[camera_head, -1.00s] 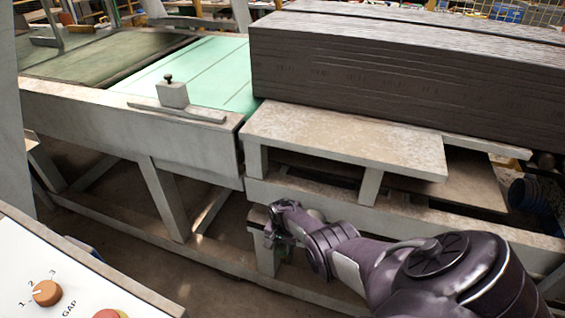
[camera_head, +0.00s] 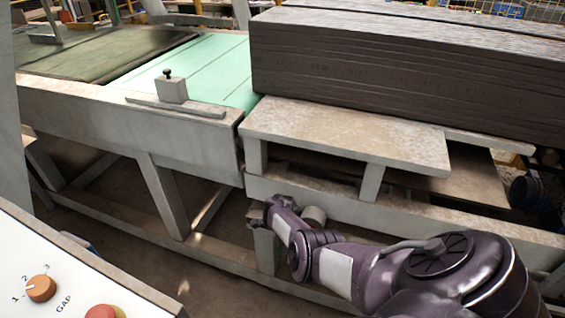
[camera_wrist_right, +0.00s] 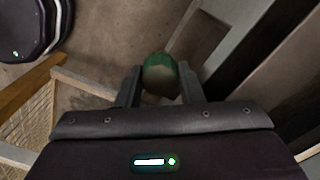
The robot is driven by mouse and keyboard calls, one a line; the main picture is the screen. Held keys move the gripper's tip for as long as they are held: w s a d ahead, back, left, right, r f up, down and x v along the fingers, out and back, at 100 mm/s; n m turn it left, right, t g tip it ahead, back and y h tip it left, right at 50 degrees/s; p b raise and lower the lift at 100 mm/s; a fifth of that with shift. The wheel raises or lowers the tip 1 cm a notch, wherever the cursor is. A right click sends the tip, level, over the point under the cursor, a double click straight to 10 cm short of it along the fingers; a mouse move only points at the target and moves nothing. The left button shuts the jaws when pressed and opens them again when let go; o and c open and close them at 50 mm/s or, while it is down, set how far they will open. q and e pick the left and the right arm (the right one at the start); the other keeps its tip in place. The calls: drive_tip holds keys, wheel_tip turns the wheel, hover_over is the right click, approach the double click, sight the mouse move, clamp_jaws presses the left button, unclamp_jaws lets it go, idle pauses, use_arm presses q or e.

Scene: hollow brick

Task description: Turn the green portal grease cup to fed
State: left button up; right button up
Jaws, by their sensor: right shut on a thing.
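The green grease cup (camera_wrist_right: 160,74) shows in the right wrist view as a rounded green cap. My right gripper (camera_wrist_right: 160,86) is shut on it, one finger on each side. In the head view my right arm reaches in from the lower right, and my right gripper (camera_head: 262,218) is by the frame leg below the low table. The cup is hidden in the head view, and I cannot tell its setting. My left gripper is not in view.
A conveyor with a green belt (camera_head: 205,65) is at the left. A control panel (camera_head: 75,275) with an orange knob (camera_head: 41,288) is at the lower left.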

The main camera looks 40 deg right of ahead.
drive_tip(key=m+b, duration=0.1)
drive_tip(key=m, duration=0.3)
drive_tip(key=shift+d+m+b, duration=0.1)
drive_tip(key=shift+m+b, duration=0.3)
drive_tip(key=shift+r, duration=0.1)
drive_tip(key=o, duration=0.7)
wheel_tip(320, 180, up, 8)
drive_tip(key=p, duration=0.2)
drive_tip(key=shift+p, duration=0.35)
idle(0.3)
